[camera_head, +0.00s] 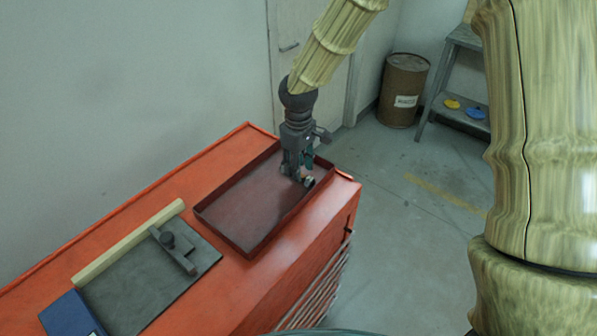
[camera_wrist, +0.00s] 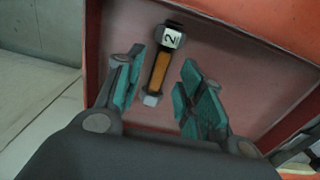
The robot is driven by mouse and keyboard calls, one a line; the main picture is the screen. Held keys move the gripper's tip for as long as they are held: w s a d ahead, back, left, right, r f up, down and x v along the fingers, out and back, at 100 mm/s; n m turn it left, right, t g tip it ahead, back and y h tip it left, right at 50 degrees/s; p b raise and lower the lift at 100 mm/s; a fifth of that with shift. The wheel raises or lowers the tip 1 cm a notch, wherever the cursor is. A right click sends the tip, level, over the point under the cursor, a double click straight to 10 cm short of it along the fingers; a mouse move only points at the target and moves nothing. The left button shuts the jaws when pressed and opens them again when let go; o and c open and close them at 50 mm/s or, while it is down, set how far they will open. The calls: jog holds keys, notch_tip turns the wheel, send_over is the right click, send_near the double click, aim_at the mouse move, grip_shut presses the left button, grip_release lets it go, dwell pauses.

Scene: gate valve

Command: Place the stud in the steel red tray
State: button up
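The red steel tray (camera_head: 236,212) lies on the orange cabinet top, and its inside fills much of the wrist view (camera_wrist: 240,65). The stud (camera_wrist: 158,72) has an orange shank, a dark end with a white label reading "2", and a grey nut at the near end. It appears to lie on the tray floor, close to one wall. In the head view only a small end of the stud (camera_head: 308,182) shows by the fingers. My gripper (camera_head: 297,172) points down into the tray's right part. Its teal-padded fingers are spread on either side of the stud, with gaps visible between pads and stud.
A grey mat (camera_head: 140,292) with a wooden strip (camera_head: 130,243) and a dark clamp-like fixture (camera_head: 175,248) lies left of the tray. A blue box (camera_head: 72,314) sits at the near left. A barrel (camera_head: 403,90) and shelf (camera_head: 456,75) stand behind on the floor.

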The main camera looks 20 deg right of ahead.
notch_tip(320, 180, up, 10)
jog(key=b, duration=0.2)
jog(key=shift+f, duration=0.2)
dwell(0.5)
